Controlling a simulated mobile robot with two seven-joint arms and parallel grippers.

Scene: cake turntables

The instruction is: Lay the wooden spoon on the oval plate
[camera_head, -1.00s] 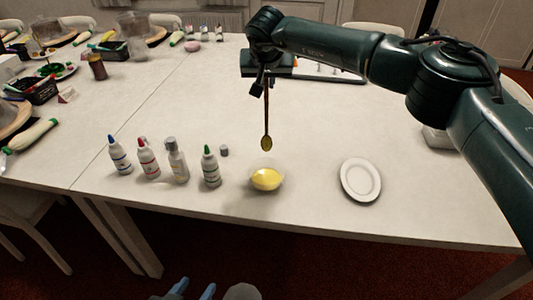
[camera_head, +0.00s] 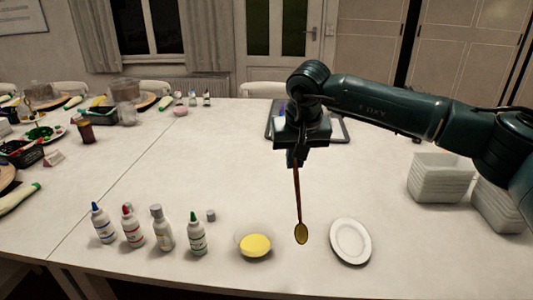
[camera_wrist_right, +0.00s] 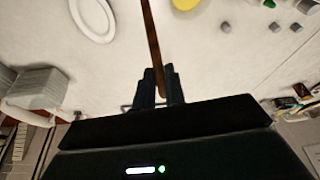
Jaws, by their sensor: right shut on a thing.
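The wooden spoon (camera_head: 298,205) hangs down from my right gripper (camera_head: 296,158), bowl end lowest, above the table. My right gripper is shut on its upper end. In the right wrist view the spoon's handle (camera_wrist_right: 151,40) runs up from between the fingers (camera_wrist_right: 157,88). The white oval plate (camera_head: 351,258) lies on the table just right of the spoon's bowl in the head view. It also shows at the upper left of the right wrist view (camera_wrist_right: 98,37). The spoon is apart from the plate. My left gripper is not in view.
A bowl with yellow contents (camera_head: 256,245) stands left of the spoon. Several capped bottles (camera_head: 163,229) stand further left, with a small grey cap (camera_head: 211,215). White baskets (camera_head: 440,180) stand at the right. A tray (camera_head: 342,130) lies behind my arm.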

